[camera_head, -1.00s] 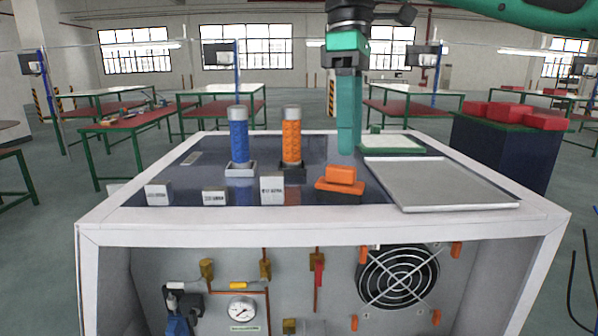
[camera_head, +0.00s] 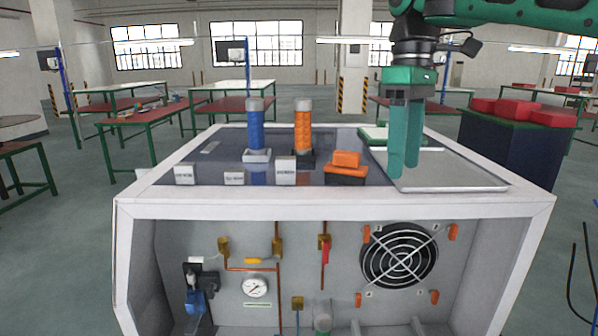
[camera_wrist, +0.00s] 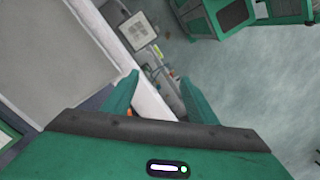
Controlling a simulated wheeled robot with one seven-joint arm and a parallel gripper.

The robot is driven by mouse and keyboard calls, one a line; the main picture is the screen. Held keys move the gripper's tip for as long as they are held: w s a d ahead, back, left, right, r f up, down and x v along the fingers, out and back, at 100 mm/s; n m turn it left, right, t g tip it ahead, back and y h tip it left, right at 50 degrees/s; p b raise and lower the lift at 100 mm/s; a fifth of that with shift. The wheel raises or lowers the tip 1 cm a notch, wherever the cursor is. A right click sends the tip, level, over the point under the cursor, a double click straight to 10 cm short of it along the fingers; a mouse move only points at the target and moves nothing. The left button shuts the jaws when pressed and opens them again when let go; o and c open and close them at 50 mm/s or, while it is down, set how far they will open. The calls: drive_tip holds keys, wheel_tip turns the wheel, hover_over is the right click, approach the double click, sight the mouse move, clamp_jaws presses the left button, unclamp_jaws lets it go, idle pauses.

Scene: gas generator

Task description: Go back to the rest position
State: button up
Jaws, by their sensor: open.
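My gripper (camera_head: 404,170) hangs with its fingers pointing down over the left part of the grey metal tray (camera_head: 465,172), at the right of the generator's top. The white-framed generator housing (camera_head: 330,207) stands below. A blue cylinder (camera_head: 256,130) and an orange cylinder (camera_head: 303,130) stand upright in their holders at the middle of its top, clear of my gripper.
An orange block (camera_head: 346,159) sits left of my gripper. A green-edged white tray (camera_head: 375,134) lies behind, partly hidden. Small white label blocks (camera_head: 186,175) line the front left. Red items (camera_head: 515,109) rest on a dark cabinet at right. The generator's open front shows a fan (camera_head: 399,255) and a gauge (camera_head: 256,287).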

drive_tip(key=s+d+f+m, duration=0.6)
drive_tip(key=s+d+f, duration=0.1)
drive_tip(key=d+f, duration=0.25)
drive_tip(key=s+d+f+m, duration=0.65)
drive_tip(key=d+f, duration=0.25)
drive_tip(key=d, duration=0.2)
drive_tip(key=s+d+f+m, duration=0.2)
drive_tip(key=s+f+m, duration=0.1)
drive_tip(key=s+f, duration=0.5)
drive_tip(key=shift+s+f+m+t, duration=0.35)
drive_tip(key=shift+s+t, duration=0.05)
drive_tip(key=shift+s, duration=0.45)
drive_tip(key=shift+d, duration=0.1)
